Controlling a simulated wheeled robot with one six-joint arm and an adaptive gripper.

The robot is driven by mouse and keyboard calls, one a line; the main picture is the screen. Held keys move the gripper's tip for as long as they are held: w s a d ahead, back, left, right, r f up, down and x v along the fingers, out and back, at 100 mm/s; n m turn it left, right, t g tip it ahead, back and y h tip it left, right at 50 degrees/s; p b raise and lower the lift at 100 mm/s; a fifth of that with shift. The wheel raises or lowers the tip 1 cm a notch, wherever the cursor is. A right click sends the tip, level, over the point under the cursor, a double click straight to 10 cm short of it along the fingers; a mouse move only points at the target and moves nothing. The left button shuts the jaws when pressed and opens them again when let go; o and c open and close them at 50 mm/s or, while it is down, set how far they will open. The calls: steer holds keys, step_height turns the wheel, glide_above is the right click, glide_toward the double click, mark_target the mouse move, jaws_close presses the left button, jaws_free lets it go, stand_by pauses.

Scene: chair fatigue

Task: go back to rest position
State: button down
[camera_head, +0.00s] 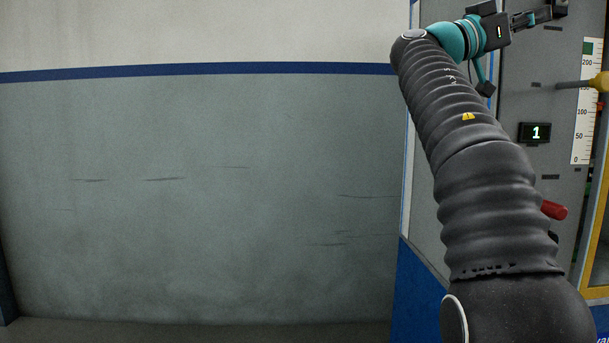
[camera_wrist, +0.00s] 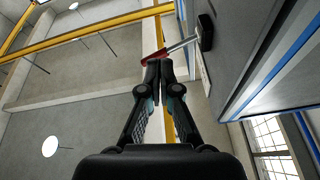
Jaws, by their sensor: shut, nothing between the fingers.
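My gripper (camera_head: 556,10) is at the upper right of the head view, raised in front of a grey machine panel (camera_head: 512,190). My dark ribbed arm reaches up to it from the lower right. In the wrist view my gripper (camera_wrist: 166,66) has its two black fingers together at the tips, with nothing held. A red part (camera_wrist: 153,55) on a metal rod (camera_wrist: 183,44) shows just beyond the fingertips; I cannot tell how far off it is.
The panel carries a display reading 1 (camera_head: 535,132), a vertical scale (camera_head: 586,120), a yellow knob on a rod (camera_head: 601,82) and a red handle (camera_head: 555,210), close to my arm. A bare grey-green wall (camera_head: 200,190) fills the left, with nothing in front of it.

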steer(key=s+a+f+n+t+y+p, duration=0.1)
steer(key=a+f+n+t+y+p, duration=0.15)
steer(key=f+n+t+y, duration=0.6)
steer(key=s+a+f+n+g+y+p, duration=0.15)
steer(key=a+f+n, duration=0.35)
steer(key=f, duration=0.8)
steer(key=s+a+f+n+y+p, duration=0.1)
steer(key=s+a+f+y, duration=0.3)
steer(key=f, duration=0.6)
steer(key=s+a+f+n+g+y+p, duration=0.1)
steer(key=s+a+f+n+y+p, duration=0.1)
steer(key=s+a+f, duration=0.5)
steer(key=s+a+f+n+y+p, duration=0.1)
steer(key=s+a+f+n+y, duration=0.3)
steer(key=f, duration=0.9)
steer(key=s+a+y, duration=0.2)
steer(key=s, duration=0.1)
steer(key=shift+s, duration=0.3)
steer(key=shift+f, duration=0.1)
